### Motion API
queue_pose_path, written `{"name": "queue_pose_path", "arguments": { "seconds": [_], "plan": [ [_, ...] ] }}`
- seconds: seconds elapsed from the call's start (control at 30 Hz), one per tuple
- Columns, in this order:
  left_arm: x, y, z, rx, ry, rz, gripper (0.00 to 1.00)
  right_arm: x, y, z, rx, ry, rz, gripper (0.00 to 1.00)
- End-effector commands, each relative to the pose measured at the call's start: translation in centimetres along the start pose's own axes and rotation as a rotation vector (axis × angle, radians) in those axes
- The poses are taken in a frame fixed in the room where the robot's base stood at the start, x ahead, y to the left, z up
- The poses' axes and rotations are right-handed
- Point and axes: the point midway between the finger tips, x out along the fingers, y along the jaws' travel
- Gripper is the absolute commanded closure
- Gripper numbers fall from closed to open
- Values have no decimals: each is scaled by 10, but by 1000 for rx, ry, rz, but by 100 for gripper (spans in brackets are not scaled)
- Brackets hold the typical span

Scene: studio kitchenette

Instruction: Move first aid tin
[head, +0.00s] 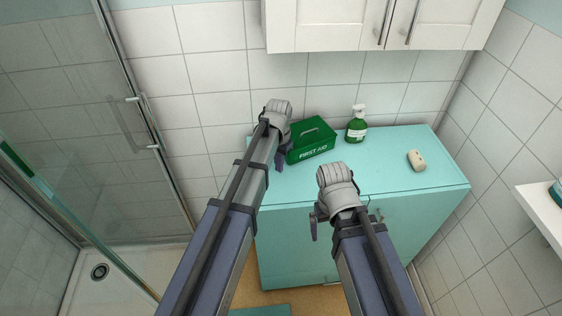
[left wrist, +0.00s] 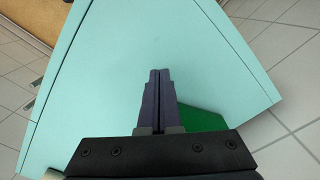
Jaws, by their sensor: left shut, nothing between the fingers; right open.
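The green first aid tin (head: 312,139), with a handle on its lid and white lettering on its front, stands on the turquoise cabinet top (head: 385,172) toward the left end. My left gripper (head: 281,163) is shut and empty at the tin's left side; I cannot tell whether it touches the tin. In the left wrist view the shut fingers (left wrist: 160,88) point over the cabinet top, and a green corner of the tin (left wrist: 203,118) shows beside them. My right gripper (head: 316,222) is open and empty in front of the cabinet's front edge, apart from the tin.
A green pump bottle (head: 356,127) stands just right of the tin. A beige soap bar (head: 416,160) lies farther right. The middle of the top is clear. White wall cupboards (head: 330,25) hang above, a glass shower screen is at left, and a white shelf (head: 545,205) at right.

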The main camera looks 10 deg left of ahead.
Motion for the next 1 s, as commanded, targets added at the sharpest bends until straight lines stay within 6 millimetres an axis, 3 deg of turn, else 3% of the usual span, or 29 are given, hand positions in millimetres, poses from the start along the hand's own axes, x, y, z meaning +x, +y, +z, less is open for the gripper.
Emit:
{"name": "queue_pose_path", "arguments": {
  "seconds": [0.03, 0.43, 0.9, 1.0],
  "plan": [
    [-18, 0, -1, 0, 0, 0, 100, -18, 2, 1, 0, 0, 0, 0],
    [-76, 0, -1, 1, 0, 0, 100, -75, 7, 4, 0, 0, 0, 0],
    [-83, 0, -1, 1, 0, 0, 100, -83, 8, 5, 0, 0, 0, 0],
    [-83, 14, 11, -4, -5, -3, 100, -83, 8, 5, 0, 0, 0, 0]
  ]
}}
